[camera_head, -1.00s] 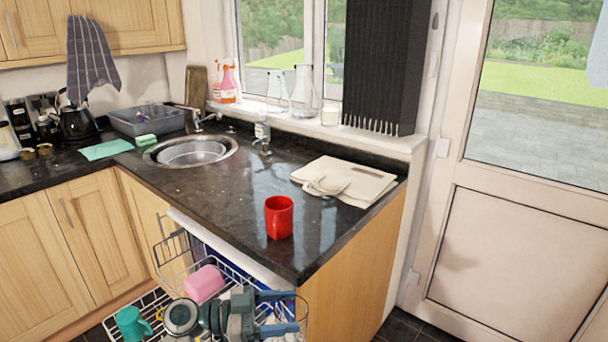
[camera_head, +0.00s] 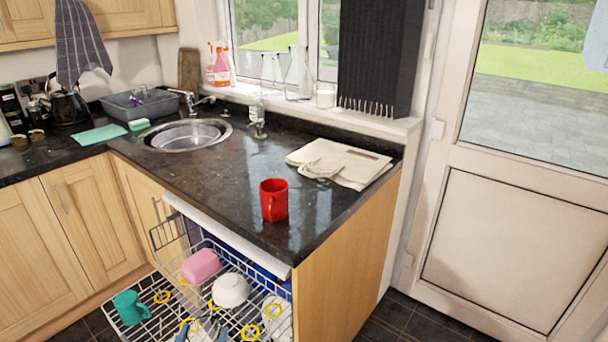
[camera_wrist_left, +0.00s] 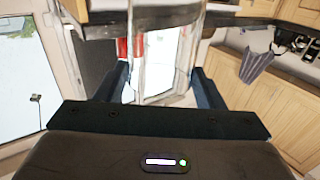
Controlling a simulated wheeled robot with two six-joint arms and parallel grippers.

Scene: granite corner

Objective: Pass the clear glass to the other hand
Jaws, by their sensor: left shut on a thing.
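My left gripper (camera_head: 203,332) shows only by its blue fingertips at the bottom edge of the head view, in front of the wire rack. In the left wrist view, its two blue fingers (camera_wrist_left: 163,88) stand on either side of the clear glass (camera_wrist_left: 168,60), shut on it. The glass shows there as faint upright edges, with the background seen through it. In the head view, the glass is hard to make out between the fingertips. My right gripper is in neither view.
A red mug (camera_head: 273,200) stands near the counter's front corner. The pulled-out dishwasher rack (camera_head: 262,283) below holds a white bowl (camera_head: 230,290), a pink item (camera_head: 200,265) and a teal mug (camera_head: 131,308). A folded cloth bag (camera_head: 340,164) lies behind the mug. The counter's middle is clear.

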